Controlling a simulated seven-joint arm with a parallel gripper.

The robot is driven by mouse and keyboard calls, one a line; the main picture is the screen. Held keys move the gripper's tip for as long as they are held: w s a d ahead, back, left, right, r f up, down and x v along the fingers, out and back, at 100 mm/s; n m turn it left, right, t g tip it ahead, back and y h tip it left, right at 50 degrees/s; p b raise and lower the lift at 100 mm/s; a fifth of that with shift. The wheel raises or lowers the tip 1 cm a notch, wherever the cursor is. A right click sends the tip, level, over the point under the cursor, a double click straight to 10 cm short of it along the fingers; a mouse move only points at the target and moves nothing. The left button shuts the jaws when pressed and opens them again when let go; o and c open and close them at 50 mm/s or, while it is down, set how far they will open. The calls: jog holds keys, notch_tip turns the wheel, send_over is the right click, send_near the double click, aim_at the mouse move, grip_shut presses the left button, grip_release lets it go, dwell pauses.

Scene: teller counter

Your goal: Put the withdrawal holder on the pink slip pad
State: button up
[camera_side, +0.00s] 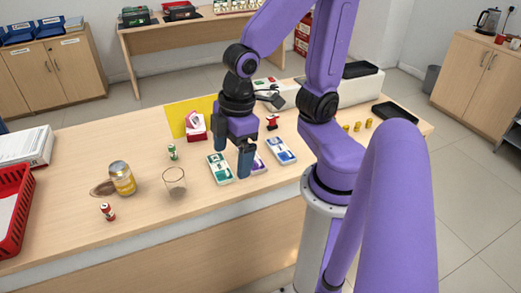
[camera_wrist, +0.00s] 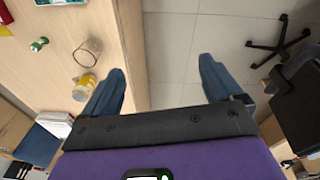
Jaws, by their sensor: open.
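My gripper (camera_side: 232,158) is open and empty, pointing down above the front part of the counter. Its two blue fingers stand apart in the wrist view (camera_wrist: 160,72), with floor and the counter edge below. A green-and-white holder (camera_side: 219,168), a purple-and-white one (camera_side: 259,164) and a blue-and-white one (camera_side: 281,150) lie in a row near the front edge. The purple one is partly hidden behind a finger. A pink-and-white piece (camera_side: 193,119) sits at a red block (camera_side: 196,134) in front of a yellow panel (camera_side: 179,117). Labels are too small to read, so I cannot tell which is the withdrawal holder.
Left of my gripper stand a clear glass (camera_side: 174,182), a yellow can (camera_side: 122,179), a small red can (camera_side: 107,212) and a green figure (camera_side: 172,152). A red basket (camera_side: 14,205) is at far left. A black tray (camera_side: 394,112) lies at the right end.

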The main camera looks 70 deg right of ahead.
jog(key=s+d+n+g, duration=0.1)
jog(key=s, duration=0.5)
jog(key=shift+d+r, duration=0.25)
jog(key=shift+r, duration=0.2)
